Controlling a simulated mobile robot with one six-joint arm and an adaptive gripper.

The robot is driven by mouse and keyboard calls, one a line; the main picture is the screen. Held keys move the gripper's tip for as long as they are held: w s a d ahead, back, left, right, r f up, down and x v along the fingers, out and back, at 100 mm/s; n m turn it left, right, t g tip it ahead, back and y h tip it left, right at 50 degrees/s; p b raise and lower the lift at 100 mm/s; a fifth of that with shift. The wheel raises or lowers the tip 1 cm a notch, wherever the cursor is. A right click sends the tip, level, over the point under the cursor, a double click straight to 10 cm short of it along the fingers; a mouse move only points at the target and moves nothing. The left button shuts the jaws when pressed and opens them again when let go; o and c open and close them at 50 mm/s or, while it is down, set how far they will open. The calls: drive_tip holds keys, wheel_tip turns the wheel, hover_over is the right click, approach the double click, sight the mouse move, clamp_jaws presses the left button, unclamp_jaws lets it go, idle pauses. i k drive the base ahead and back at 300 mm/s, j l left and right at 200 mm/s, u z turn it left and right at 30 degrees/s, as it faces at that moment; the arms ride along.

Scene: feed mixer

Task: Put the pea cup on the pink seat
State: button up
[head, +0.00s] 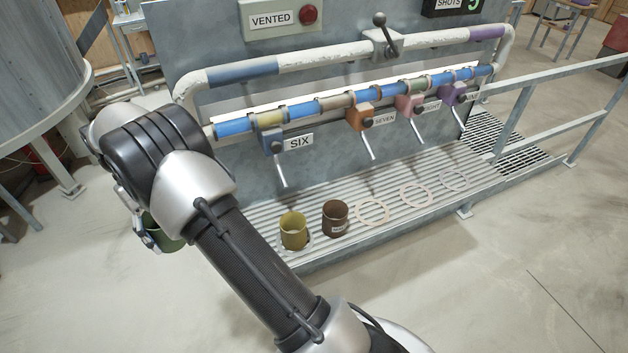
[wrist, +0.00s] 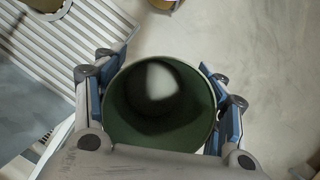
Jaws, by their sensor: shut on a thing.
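My gripper (wrist: 160,108) is shut on a dark green cup (wrist: 188,135), taken as the pea cup, with blue finger pads on both sides of it. The wrist view looks down into the open cup, which has a dark interior with a pale patch. In the head view the green cup (head: 166,238) is partly hidden behind my arm, left of the grating. Several thin pale rings lie on the grating. The middle bare ring (head: 418,194) looks faintly pink and is empty, below a pink valve block (head: 410,106). The gripper is well left of it.
A yellow-olive cup (head: 293,232) and a brown cup (head: 336,218) stand on the grating (head: 345,258), left of the bare rings. Lever handles hang from the pipe (head: 330,105) above. A railing (head: 560,125) stands at right.

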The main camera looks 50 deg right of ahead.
sight(416, 195)
drive_tip(key=l+u, duration=0.15)
drive_tip(key=u, duration=0.3)
drive_tip(key=k+l+u, duration=0.1)
drive_tip(key=u, duration=0.8)
drive_tip(key=k+l+u, duration=0.1)
drive_tip(key=u, duration=0.35)
drive_tip(key=k+l+z, duration=0.1)
drive_tip(key=k, duration=0.35)
drive_tip(key=k+l+z, duration=0.1)
drive_tip(key=k, duration=0.35)
drive_tip(key=k+l+z, duration=0.15)
drive_tip(key=k, duration=0.25)
drive_tip(key=l, duration=0.1)
